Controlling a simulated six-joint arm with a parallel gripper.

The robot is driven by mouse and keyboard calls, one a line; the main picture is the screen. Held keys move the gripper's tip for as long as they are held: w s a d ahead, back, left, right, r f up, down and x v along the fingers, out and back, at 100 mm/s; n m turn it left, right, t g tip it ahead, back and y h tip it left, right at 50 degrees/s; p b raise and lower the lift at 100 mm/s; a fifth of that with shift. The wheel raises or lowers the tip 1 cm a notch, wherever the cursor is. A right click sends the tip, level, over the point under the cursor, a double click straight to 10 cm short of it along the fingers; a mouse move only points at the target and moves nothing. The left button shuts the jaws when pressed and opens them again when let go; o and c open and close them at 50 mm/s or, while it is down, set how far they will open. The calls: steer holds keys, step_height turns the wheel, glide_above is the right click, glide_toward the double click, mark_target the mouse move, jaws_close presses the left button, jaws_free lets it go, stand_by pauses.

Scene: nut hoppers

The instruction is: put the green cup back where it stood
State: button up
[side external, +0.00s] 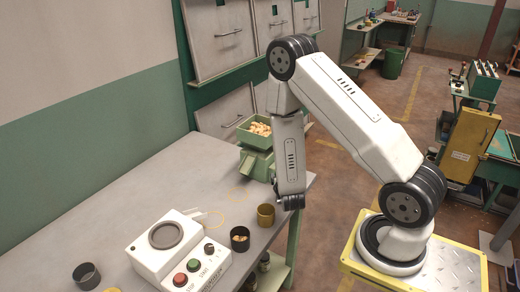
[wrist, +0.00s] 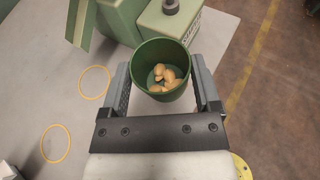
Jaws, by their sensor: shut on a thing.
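In the wrist view the green cup (wrist: 162,52) sits between the two fingers of my gripper (wrist: 163,88), with several tan nuts (wrist: 164,76) in its bottom. The fingers are shut on its sides. Two yellow rings are marked on the table: one ring (wrist: 95,67) is left of the cup, and the other ring (wrist: 56,129) is further left and nearer the wrist. Both look empty.
The green hopper (side external: 257,163) with nuts on top stands just beyond my gripper. A white button box (side external: 165,262) stands front centre.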

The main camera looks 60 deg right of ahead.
steer(key=shift+f, duration=1.05)
steer(key=shift+f, duration=0.15)
steer(key=shift+f, duration=1.65)
steer(key=shift+f, duration=0.15)
steer(key=o, duration=1.3)
steer(key=shift+v, duration=6.05)
steer(key=shift+d, duration=0.1)
